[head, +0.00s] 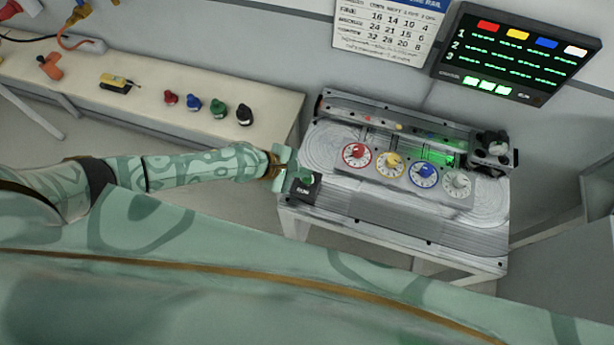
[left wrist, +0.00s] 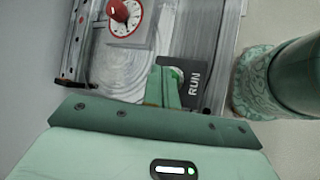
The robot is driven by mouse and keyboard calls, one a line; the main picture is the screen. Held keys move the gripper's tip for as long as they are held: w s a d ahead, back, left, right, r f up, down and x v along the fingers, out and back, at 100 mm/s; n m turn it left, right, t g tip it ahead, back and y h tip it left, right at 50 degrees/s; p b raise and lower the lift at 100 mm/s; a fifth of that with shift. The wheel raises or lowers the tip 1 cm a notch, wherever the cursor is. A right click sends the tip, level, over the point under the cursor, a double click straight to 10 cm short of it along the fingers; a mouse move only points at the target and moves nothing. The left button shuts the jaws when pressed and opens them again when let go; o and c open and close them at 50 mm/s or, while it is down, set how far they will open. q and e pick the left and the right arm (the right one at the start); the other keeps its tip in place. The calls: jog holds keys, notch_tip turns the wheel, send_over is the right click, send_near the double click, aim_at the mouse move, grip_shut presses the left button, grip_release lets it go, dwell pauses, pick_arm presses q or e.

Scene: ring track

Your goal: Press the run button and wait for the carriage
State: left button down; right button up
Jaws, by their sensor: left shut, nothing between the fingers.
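The run button is a green button (head: 303,178) on a dark plate marked RUN (head: 305,190), at the left front corner of the grey track machine (head: 400,212). In the left wrist view the RUN plate (left wrist: 196,84) is partly covered by my fingers. My left gripper (head: 290,172) is shut and empty, with its tips at the button; I cannot tell whether they touch it. The carriage (head: 490,150) appears to be the dark grey block at the track's right end. My right gripper is not in view.
Red (head: 356,154), yellow (head: 390,164), blue (head: 423,174) and white (head: 457,183) dials sit on the machine. A lit screen (head: 515,52) hangs above. A side bench (head: 140,105) at the left holds several coloured knobs and a small yellow tool (head: 117,83).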

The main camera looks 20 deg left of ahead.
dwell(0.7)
pick_arm(q)
jog(key=shift+f+b, duration=0.35)
jog(key=shift+f, duration=0.1)
jog(key=shift+f+b, duration=0.35)
jog(key=shift+f, duration=0.15)
dwell(0.4)
jog(key=shift+r, duration=0.1)
jog(key=shift+r+p, duration=0.85)
jog(key=shift+p, duration=0.1)
